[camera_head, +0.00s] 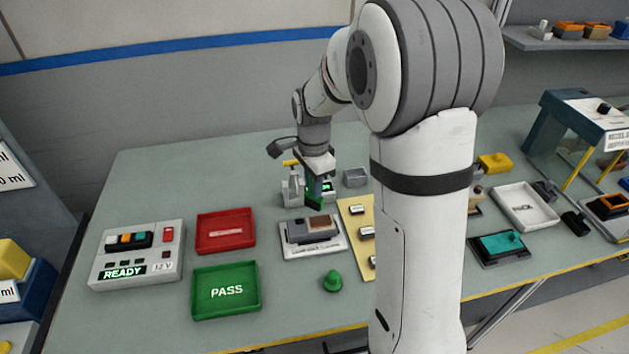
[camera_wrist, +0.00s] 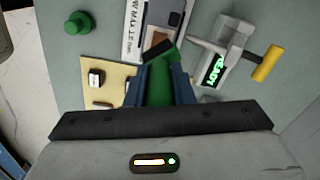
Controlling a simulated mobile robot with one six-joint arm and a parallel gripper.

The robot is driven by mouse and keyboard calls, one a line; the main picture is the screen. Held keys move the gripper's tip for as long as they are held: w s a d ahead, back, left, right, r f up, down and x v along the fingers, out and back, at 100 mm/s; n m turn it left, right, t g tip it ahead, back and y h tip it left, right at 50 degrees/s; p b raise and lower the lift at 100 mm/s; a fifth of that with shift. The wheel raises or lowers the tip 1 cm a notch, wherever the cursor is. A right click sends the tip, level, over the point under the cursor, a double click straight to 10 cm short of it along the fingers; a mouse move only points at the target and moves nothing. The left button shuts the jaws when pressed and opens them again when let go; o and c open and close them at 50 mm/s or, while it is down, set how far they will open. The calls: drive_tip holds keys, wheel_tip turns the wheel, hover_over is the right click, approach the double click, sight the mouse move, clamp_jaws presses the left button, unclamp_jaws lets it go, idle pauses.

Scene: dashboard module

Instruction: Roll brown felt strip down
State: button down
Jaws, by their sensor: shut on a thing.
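The brown felt strip (camera_head: 321,221) lies on the right part of the grey dashboard module (camera_head: 298,231), which sits on a white base plate. In the wrist view the brown strip (camera_wrist: 156,46) shows tilted just beyond my fingertips. My gripper (camera_head: 317,188) is shut on a green tool (camera_wrist: 160,88), which sits between its blue fingers. In the head view the green tool (camera_head: 314,194) is behind the module, close to the press with the yellow handle. In the wrist view its far end overlaps the strip's edge; I cannot tell whether they touch.
A yellow board (camera_head: 352,212) with small parts lies right of the module. A green knob (camera_head: 333,281), red tray (camera_head: 225,248) and green PASS tray (camera_head: 197,307) are nearby.

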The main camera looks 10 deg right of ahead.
sight(320, 198)
drive_tip(key=shift+f+b, duration=1.5)
drive_tip(key=shift+f, duration=1.3)
drive_tip(key=shift+d+r, duration=0.15)
drive_tip(key=shift+r, duration=0.15)
drive_tip(key=shift+d+f, duration=0.25)
drive_tip(key=shift+d, duration=1.45)
drive_tip(key=shift+a, duration=1.7)
drive_tip(key=shift+d, duration=1.65)
drive_tip(key=shift+a, duration=1.6)
drive_tip(key=shift+a+r+p, duration=0.25)
drive_tip(key=shift+p, duration=0.1)
drive_tip(key=shift+w+r, duration=0.1)
drive_tip(key=shift+r, duration=0.75)
drive_tip(key=shift+r+p, duration=0.35)
drive_tip(key=shift+p, duration=0.1)
drive_tip(key=shift+r+p, duration=1.75)
drive_tip(key=shift+r, duration=0.95)
drive_tip(key=shift+d, duration=0.1)
